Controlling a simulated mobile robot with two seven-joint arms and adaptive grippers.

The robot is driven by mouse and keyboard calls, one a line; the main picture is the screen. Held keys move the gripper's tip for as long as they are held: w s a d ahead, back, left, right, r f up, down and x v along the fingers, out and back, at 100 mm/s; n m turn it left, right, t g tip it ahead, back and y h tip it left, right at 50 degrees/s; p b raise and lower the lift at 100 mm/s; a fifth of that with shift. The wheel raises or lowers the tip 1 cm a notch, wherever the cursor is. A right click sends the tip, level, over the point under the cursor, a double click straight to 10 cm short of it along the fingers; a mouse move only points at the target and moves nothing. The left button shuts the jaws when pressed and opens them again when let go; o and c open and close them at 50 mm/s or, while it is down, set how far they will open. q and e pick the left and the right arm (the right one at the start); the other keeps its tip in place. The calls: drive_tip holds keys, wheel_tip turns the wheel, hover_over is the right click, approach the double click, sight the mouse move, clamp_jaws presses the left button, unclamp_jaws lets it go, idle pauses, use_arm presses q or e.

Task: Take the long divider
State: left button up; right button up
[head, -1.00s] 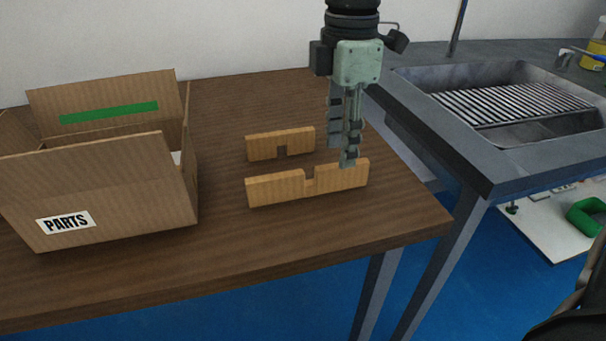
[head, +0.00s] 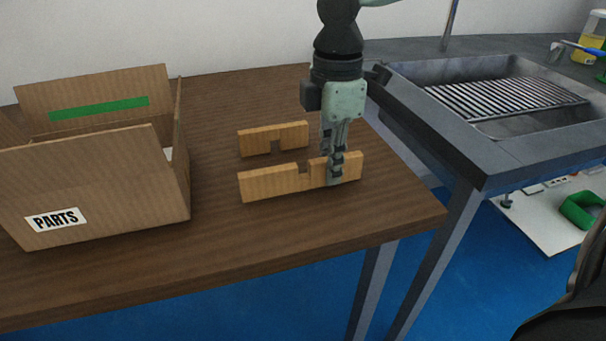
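The long divider (head: 268,184) is a light wooden strip with a notch in its top edge. It stands on edge on the brown table, near the front. A shorter notched divider (head: 258,141) stands behind it. My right gripper (head: 334,168) points down at the right part of the long divider. One finger overlaps its front face; the other finger is partly hidden, and whether they press on the wood cannot be told. The divider still rests on the table. My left gripper is not in view.
An open cardboard box (head: 95,178) labelled PARTS stands on the left of the table (head: 215,245). A metal sink unit (head: 480,165) adjoins on the right. The table in front of the dividers is clear.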

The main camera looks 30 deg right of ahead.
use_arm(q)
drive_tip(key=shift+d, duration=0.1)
use_arm(e)
drive_tip(key=shift+r, duration=0.1)
clamp_jaws()
drive_tip(key=shift+r, duration=0.25)
wheel_tip(320, 180, up, 9)
drive_tip(key=shift+r+p, duration=0.2)
drive_tip(key=shift+p, duration=0.5)
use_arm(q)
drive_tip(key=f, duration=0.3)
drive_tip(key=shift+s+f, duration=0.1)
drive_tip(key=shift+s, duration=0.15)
use_arm(e)
drive_tip(key=shift+r, duration=0.1)
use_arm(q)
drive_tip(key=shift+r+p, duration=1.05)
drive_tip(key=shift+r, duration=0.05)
use_arm(e)
drive_tip(key=shift+r, duration=1.4)
